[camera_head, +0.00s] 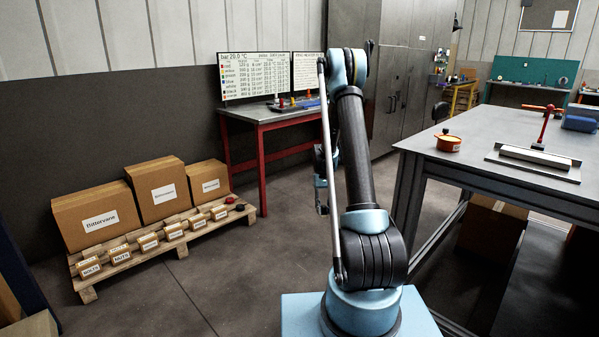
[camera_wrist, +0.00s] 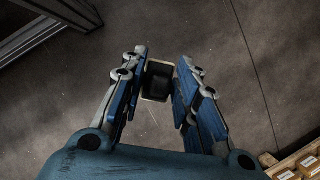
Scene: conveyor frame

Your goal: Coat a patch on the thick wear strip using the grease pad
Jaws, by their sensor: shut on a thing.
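My gripper (camera_wrist: 160,70) points down over the floor in the wrist view, its two blue-and-grey fingers closed on a small dark block with a pale rim, which looks like the grease pad (camera_wrist: 158,86). In the head view my gripper is mostly hidden behind my arm, left of the workbench and apart from it. A long pale strip (camera_head: 535,157), which may be the thick wear strip, lies on a flat plate (camera_head: 509,162) on the bench. Its thickness is hard to judge. I cannot see whether the pad bears grease.
A pallet (camera_head: 160,247) with cartons stands at left. A red-framed table (camera_head: 262,128) stands behind. Floor between is clear.

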